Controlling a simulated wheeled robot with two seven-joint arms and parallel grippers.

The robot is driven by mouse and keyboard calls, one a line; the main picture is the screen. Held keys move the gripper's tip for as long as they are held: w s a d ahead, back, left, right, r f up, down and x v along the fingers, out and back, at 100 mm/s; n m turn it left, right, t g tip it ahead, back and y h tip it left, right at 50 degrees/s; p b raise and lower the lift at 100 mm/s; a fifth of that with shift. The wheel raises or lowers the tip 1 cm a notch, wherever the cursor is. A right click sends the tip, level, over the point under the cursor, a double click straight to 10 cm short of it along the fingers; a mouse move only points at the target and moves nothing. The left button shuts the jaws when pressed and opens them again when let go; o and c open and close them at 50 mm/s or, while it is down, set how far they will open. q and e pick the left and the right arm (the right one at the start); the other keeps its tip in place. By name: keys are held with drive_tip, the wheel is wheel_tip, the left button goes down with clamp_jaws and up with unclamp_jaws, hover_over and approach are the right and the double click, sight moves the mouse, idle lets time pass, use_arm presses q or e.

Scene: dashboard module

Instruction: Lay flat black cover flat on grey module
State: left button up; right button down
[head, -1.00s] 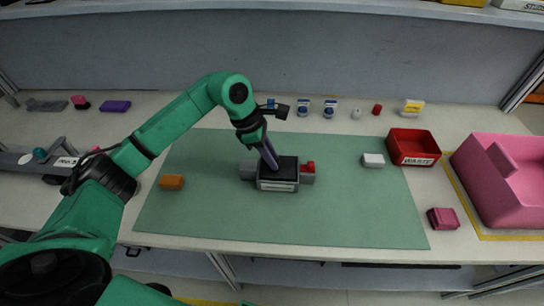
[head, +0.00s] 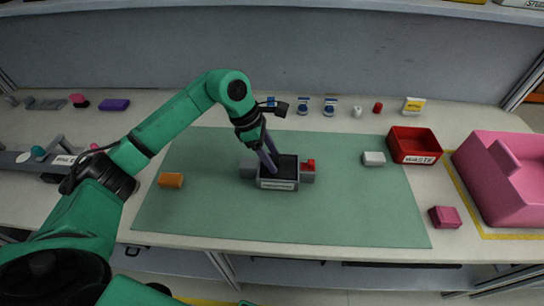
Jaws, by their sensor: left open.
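The grey module (head: 277,184) sits on the green mat near its middle, with a pale label strip on its front and a red block on its right side. The flat black cover (head: 288,167) shows as a dark area on top of the module; whether it lies fully flat is too small to tell. My left gripper (head: 270,163) points down at the module's top left, its fingers apart and partly in front of the dark top. My right gripper is not in view.
The green mat (head: 330,215) is mostly clear. An orange block (head: 171,180) lies left and a white block (head: 374,158) right. A red waste bin (head: 414,157), a pink block (head: 444,217) and a large pink housing (head: 502,180) stand further right. Several small items line the back.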

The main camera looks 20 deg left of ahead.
use_arm(q)
drive_tip(key=b+v, duration=0.1)
drive_tip(key=v, duration=1.3)
drive_tip(key=shift+b, duration=0.3)
drive_tip(key=shift+a, duration=0.15)
